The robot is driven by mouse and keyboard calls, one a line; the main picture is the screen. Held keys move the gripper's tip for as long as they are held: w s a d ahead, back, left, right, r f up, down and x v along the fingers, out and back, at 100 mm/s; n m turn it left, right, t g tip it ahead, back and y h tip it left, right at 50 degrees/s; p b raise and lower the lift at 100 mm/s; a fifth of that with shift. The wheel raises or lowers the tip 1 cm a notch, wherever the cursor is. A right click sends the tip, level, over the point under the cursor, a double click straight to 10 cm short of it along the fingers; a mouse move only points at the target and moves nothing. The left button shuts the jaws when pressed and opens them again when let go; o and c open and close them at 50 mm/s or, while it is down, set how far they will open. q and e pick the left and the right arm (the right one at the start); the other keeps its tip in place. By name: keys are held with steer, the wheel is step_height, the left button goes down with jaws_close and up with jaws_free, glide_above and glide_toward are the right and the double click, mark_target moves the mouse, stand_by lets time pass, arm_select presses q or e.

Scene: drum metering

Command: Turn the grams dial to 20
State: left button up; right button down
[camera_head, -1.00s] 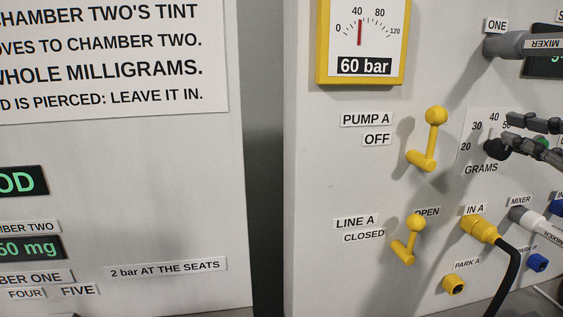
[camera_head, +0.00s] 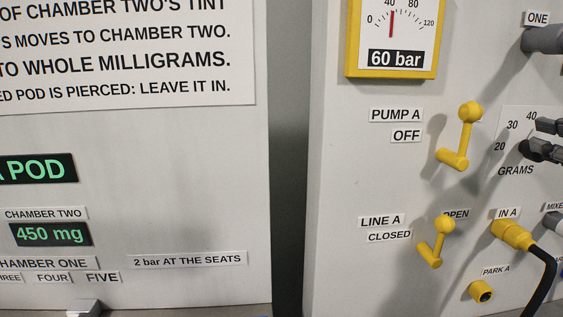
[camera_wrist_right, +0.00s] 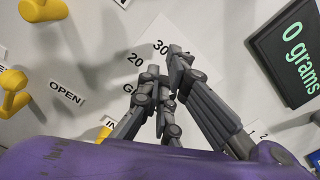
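The grams dial's black knob (camera_head: 526,149) is on the right panel in the head view, beside its 20, 30 and 40 marks, above the label GRAMS. My right gripper (camera_head: 540,137) reaches in from the right edge. Its two dark fingers are apart, one higher and one lower; the lower one overlaps the knob. In the right wrist view, my right gripper (camera_wrist_right: 160,75) is over the dial plate (camera_wrist_right: 182,38), with a gap between its fingers. The fingers hide the knob and its pointer there, so contact and setting are unclear. My left gripper is not in view.
The display (camera_wrist_right: 298,55) reads 0 grams in the wrist view. Yellow pump A lever (camera_head: 464,135), line A lever (camera_head: 437,242) and plug (camera_head: 513,235) with black cable lie left of and below the dial. The gauge (camera_head: 395,40) reads 60 bar.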

steer(key=shift+a+f, duration=0.1)
steer(key=shift+a, duration=0.2)
steer(key=shift+s+p, duration=0.6)
steer(key=shift+s, duration=2.1)
steer(key=shift+d+r, duration=0.1)
steer(key=shift+r, duration=0.1)
